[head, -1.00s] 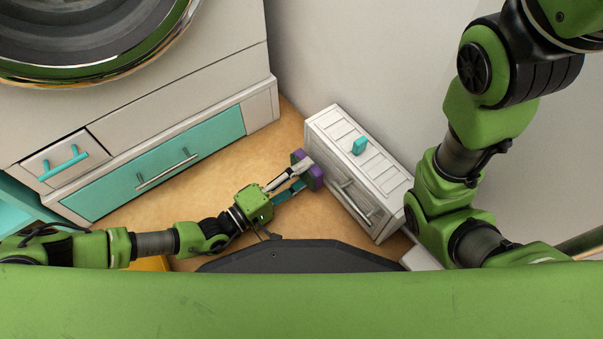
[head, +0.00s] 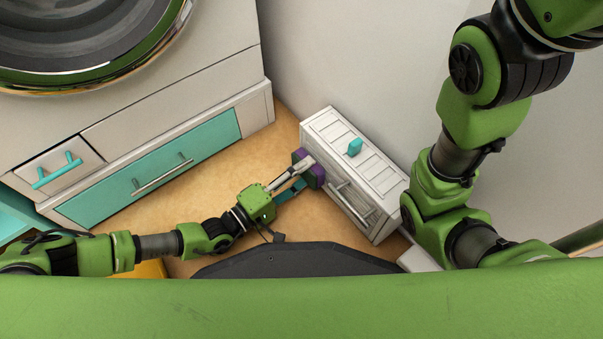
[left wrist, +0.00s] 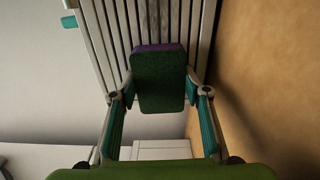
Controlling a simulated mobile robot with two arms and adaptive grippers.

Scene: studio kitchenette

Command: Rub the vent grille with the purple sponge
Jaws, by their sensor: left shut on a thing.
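The purple sponge (head: 312,171) is held by my left gripper (head: 300,172) at the far end of the white slatted unit's front face. In the left wrist view, the sponge (left wrist: 158,80) shows a dark green side towards me and a purple edge at its top. My left gripper (left wrist: 160,92) is shut on it from both sides. The vent grille (left wrist: 125,28) is the row of pale slats right behind the sponge, which hides part of it. The sponge looks against or very close to the slats; contact itself is hidden. My right gripper is out of view.
The white unit (head: 396,189) has a slatted top with a teal knob (head: 355,147) and stands against the wall. A cabinet with a teal drawer (head: 150,170) is at the left. Tan floor (head: 255,150) lies open between them. My right arm hangs at the right.

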